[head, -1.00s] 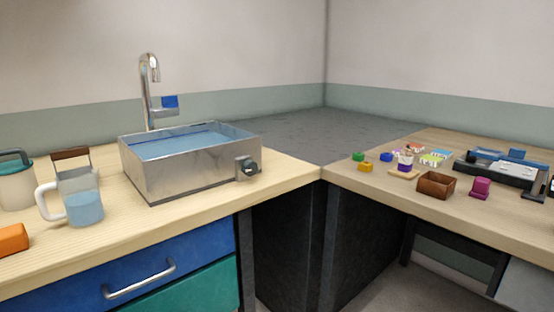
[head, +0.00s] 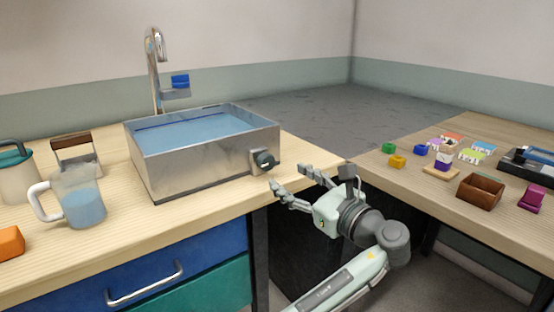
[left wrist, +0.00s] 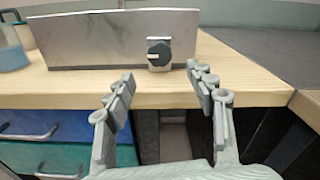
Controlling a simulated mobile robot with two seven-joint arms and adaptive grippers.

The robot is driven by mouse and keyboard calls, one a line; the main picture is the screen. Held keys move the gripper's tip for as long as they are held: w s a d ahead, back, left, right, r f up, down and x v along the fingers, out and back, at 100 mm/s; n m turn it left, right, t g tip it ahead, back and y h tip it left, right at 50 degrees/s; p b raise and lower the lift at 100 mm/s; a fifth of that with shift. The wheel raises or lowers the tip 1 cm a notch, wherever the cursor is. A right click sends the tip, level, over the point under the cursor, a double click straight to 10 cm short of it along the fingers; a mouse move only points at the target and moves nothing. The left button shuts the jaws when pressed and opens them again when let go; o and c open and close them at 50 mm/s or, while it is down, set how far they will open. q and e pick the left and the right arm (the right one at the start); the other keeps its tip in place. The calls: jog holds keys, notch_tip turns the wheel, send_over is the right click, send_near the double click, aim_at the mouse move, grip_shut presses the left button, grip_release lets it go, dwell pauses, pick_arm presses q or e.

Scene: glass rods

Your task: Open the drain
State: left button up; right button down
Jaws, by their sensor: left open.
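A metal sink basin (head: 200,172) full of blue water stands on the wooden counter. A dark drain knob (head: 264,160) on a metal plate sits on its front face, low at the right end. The knob also shows in the left wrist view (left wrist: 158,54), with a pale mark on its left side. My left gripper (head: 287,177) is open and empty in front of the counter edge, just short of the knob and apart from it. In the left wrist view, the knob lies beyond and between the open fingertips (left wrist: 160,75). My right gripper is not in view.
A faucet (head: 157,65) with a blue-topped part rises behind the basin. A jug of blue water (head: 85,208) and an orange block (head: 11,243) are at left. Small coloured blocks and a brown box (head: 480,191) are on the right counter.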

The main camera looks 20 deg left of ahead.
aim_at(269, 163)
pick_arm(q)
jog(key=x, duration=0.6)
jog(key=shift+w+a+r, duration=0.2)
jog(key=shift+a, duration=0.15)
jog(key=shift+w+a, duration=0.3)
jog(key=shift+a, duration=0.05)
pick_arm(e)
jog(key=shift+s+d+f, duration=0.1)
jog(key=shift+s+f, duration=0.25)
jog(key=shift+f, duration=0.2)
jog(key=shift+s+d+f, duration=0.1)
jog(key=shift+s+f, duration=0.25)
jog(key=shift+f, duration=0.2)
pick_arm(q)
jog(key=shift+c, duration=0.3)
jog(key=c, duration=1.1)
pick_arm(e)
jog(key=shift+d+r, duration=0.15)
